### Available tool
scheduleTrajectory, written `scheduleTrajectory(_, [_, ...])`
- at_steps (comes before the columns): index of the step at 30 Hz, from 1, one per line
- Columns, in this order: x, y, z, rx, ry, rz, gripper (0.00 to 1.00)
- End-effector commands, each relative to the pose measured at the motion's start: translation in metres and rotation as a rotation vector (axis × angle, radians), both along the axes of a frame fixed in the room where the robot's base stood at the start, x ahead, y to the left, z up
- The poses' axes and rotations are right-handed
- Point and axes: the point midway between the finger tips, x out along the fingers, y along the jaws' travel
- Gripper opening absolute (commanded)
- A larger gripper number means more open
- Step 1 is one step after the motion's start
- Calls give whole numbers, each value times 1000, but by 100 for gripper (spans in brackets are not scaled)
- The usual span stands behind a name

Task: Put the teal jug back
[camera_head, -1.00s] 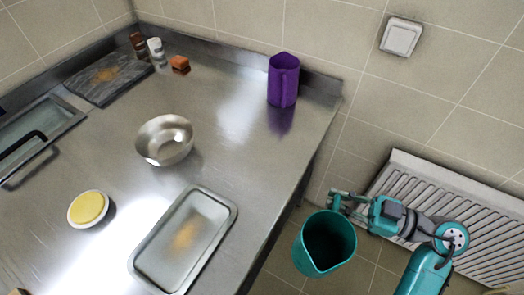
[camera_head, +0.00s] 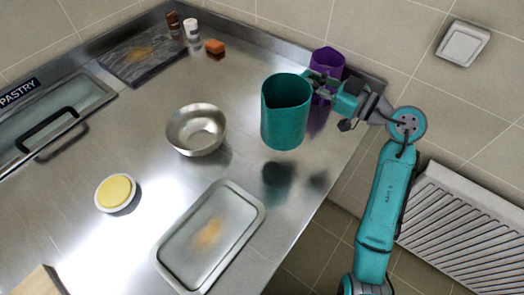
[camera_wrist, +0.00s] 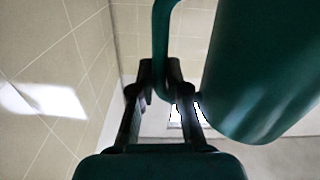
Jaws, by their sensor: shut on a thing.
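The teal jug (camera_head: 285,118) is upright in the head view, held in the air above the steel counter, with a dark reflection on the counter below it. My gripper (camera_head: 312,84) is at its right side, shut on the jug's handle. In the wrist view the handle (camera_wrist: 163,40) passes between the fingers of my gripper (camera_wrist: 158,82), and the jug's body (camera_wrist: 262,70) fills the upper right. The purple jug (camera_head: 328,62) stands on the counter just behind, partly hidden by my gripper and the teal jug.
A steel bowl (camera_head: 196,130) stands left of the teal jug. A metal tray (camera_head: 252,190) lies in front, a yellow-topped round dish (camera_head: 116,193) at left. An orange block (camera_head: 214,47), a white shaker (camera_head: 191,28) and a dark slab (camera_head: 120,68) sit at the back. Bare counter surrounds the jug's reflection.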

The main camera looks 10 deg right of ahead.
Motion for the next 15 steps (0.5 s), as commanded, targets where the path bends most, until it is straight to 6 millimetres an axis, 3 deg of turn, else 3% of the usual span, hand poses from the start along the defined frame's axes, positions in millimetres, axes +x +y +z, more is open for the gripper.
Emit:
scheduleTrajectory(7, [5,-8,-5,21,49,-18,0])
scheduleTrajectory(15, [5,-8,-49,21,50,-17,0])
